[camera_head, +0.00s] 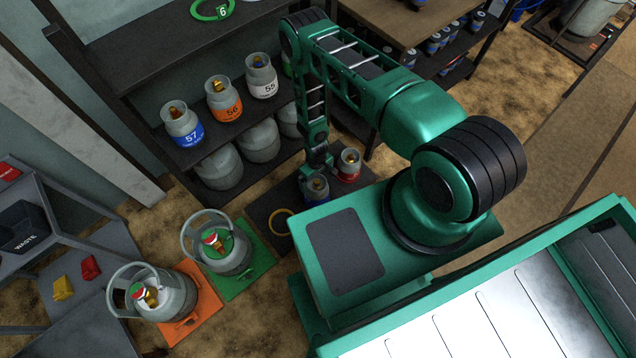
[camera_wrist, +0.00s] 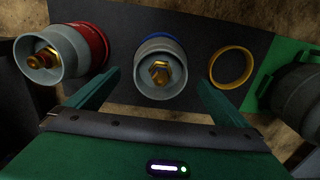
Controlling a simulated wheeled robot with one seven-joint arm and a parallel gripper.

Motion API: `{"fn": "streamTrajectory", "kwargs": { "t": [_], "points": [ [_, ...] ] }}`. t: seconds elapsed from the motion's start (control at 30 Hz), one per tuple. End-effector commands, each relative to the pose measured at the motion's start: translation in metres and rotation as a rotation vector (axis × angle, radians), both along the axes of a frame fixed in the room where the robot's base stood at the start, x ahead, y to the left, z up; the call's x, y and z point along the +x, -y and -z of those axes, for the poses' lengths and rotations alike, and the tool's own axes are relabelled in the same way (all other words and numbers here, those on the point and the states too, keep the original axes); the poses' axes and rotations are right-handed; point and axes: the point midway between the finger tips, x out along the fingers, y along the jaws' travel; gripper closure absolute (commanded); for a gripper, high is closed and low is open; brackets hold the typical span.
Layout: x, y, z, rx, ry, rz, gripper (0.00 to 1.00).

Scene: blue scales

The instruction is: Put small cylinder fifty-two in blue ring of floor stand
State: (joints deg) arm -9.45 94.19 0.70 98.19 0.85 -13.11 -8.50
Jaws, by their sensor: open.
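The floor stand (camera_head: 262,213) is a dark plate on the floor. It also shows in the wrist view (camera_wrist: 208,38). A small grey cylinder with a brass valve (camera_head: 316,187) stands upright on it with blue around its lower part, at the blue ring's place; it also shows in the wrist view (camera_wrist: 160,72). No number is readable on it. My gripper (camera_wrist: 158,80) is open, with one finger on each side of this cylinder and visible gaps between. In the head view my arm partly hides it.
A second small cylinder (camera_wrist: 62,52) stands in red at the left. The yellow ring (camera_wrist: 232,67) is empty. Large cylinders stand on a green mat (camera_head: 262,262) and an orange mat (camera_head: 200,312). A shelf (camera_head: 130,100) holds cylinders 57, 56 and 55 close behind my arm.

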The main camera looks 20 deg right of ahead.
Motion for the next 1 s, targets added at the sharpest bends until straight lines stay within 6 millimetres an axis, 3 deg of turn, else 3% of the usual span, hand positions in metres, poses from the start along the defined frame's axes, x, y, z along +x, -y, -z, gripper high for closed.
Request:
{"fn": "streamTrajectory", "kwargs": {
  "t": [0.2, 0.43, 0.57, 0.67, 0.8, 1.0],
  "points": [
    [0.000, 0.000, -0.021, 0.000, 0.000, 0.000, 0.00],
    [0.000, 0.000, -0.025, 0.000, 0.000, 0.001, 0.00],
    [0.011, 0.004, -0.038, -0.005, 0.005, 0.008, 0.00],
    [0.032, 0.012, -0.067, -0.016, 0.010, 0.024, 0.00],
    [0.065, 0.031, -0.128, -0.038, 0.015, 0.061, 0.00],
    [0.097, 0.064, -0.220, -0.073, 0.019, 0.126, 0.00]
  ]
}}
